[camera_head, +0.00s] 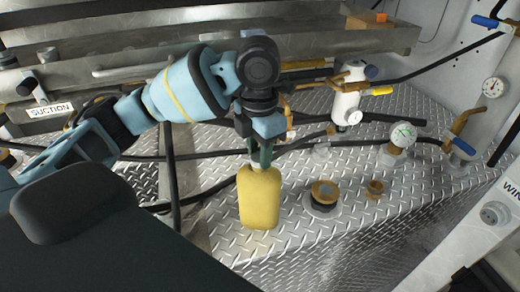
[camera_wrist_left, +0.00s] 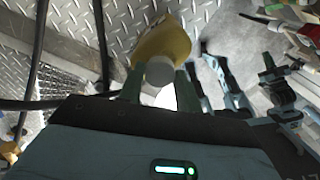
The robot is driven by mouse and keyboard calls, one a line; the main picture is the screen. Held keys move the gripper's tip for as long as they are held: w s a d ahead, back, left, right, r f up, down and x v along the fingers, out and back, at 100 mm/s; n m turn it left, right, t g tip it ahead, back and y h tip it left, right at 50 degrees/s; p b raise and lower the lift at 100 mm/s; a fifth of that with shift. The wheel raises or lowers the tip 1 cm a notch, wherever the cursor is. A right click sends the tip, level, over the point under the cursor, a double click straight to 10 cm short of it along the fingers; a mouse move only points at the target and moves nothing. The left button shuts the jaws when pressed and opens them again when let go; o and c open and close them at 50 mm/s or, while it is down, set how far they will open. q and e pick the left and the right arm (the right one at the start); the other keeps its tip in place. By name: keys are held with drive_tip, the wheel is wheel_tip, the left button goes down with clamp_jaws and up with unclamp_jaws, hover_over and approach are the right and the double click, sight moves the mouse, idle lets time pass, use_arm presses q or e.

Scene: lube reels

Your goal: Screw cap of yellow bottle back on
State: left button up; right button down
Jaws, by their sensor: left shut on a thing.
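The yellow bottle (camera_head: 259,197) stands roughly upright on the diamond-plate deck in the head view; its yellow body also shows in the left wrist view (camera_wrist_left: 168,42). My left gripper (camera_head: 261,158) is right above the bottle, pointing down. In the left wrist view its green fingers (camera_wrist_left: 160,84) are shut on a pale round cap (camera_wrist_left: 160,71) at the top of the bottle. The cap is in line with the neck; whether its threads are engaged cannot be seen. The fingers hide the neck in the head view. I cannot make out my right gripper.
A black-and-brass fitting (camera_head: 324,195) and a small brass fitting (camera_head: 375,189) sit on the deck (camera_head: 300,245) right of the bottle. Black hoses (camera_head: 205,153) run behind the bottle. Deck in front is clear.

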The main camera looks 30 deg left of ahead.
use_arm(q)
drive_tip(key=m, duration=0.2)
drive_tip(key=shift+m, duration=0.4)
drive_tip(key=shift+m+b, duration=0.3)
drive_tip(key=shift+m, duration=0.9)
drive_tip(key=o, duration=1)
use_arm(e)
drive_tip(key=shift+s+f, duration=0.45)
drive_tip(key=shift+f, duration=0.05)
use_arm(q)
drive_tip(key=shift+o, duration=0.5)
drive_tip(key=shift+o, duration=1.2)
drive_tip(key=shift+r, duration=0.1)
use_arm(e)
drive_tip(key=shift+r, duration=0.1)
